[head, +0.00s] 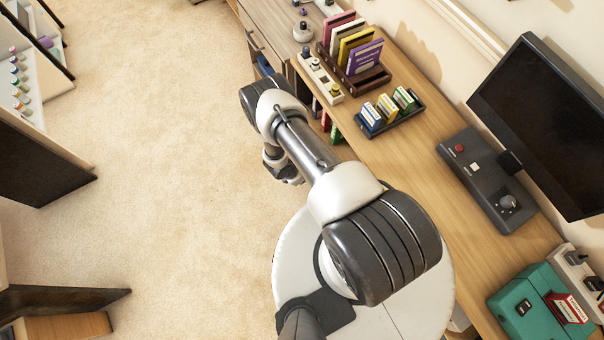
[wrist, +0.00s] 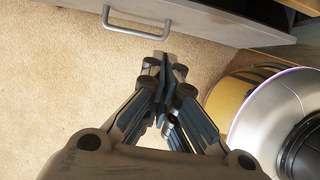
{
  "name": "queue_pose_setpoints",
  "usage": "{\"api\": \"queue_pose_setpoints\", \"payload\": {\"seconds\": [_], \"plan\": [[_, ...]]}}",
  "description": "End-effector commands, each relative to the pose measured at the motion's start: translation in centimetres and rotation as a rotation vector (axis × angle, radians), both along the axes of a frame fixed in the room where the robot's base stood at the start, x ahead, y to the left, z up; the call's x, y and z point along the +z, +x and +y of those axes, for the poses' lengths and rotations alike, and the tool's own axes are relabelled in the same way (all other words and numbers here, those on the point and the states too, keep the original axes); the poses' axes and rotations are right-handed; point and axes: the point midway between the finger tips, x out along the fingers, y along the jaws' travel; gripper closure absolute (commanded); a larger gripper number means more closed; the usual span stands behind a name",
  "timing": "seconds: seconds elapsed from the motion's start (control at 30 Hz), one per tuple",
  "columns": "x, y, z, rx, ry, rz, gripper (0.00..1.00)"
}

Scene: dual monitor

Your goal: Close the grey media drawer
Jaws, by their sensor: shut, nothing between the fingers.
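The grey drawer front (wrist: 215,34) crosses the top of the wrist view, with a pale bar handle (wrist: 136,31) on it. A dark strip shows along its upper edge, but I cannot tell how far the drawer stands out. In the head view my arm hides much of this area, and I cannot make out the grey drawer for certain.
The wooden desk (head: 395,165) runs along the right, carrying a monitor (head: 545,115), a dark control box (head: 485,180), a cartridge tray (head: 415,112) and a teal case (head: 525,305). Open carpet (head: 165,130) lies to the left. A dark panel (head: 40,160) stands at far left.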

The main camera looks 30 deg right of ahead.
Motion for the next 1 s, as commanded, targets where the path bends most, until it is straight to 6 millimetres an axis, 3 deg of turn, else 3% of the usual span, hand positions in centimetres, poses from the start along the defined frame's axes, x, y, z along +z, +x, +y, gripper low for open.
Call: {"api": "queue_pose_setpoints", "payload": {"seconds": [0.03,0.3,0.6,1.0], "plan": [[-1.7,-0.1,-0.5,-0.004,0.0,0.001,1.0],[-7.0,0.0,-2.6,-0.002,0.001,0.0,1.0],[-6.5,0.2,-6.2,-0.001,0.001,0.001,1.0],[-6.4,0.2,-6.5,0.001,0.001,0.0,1.0]]}}
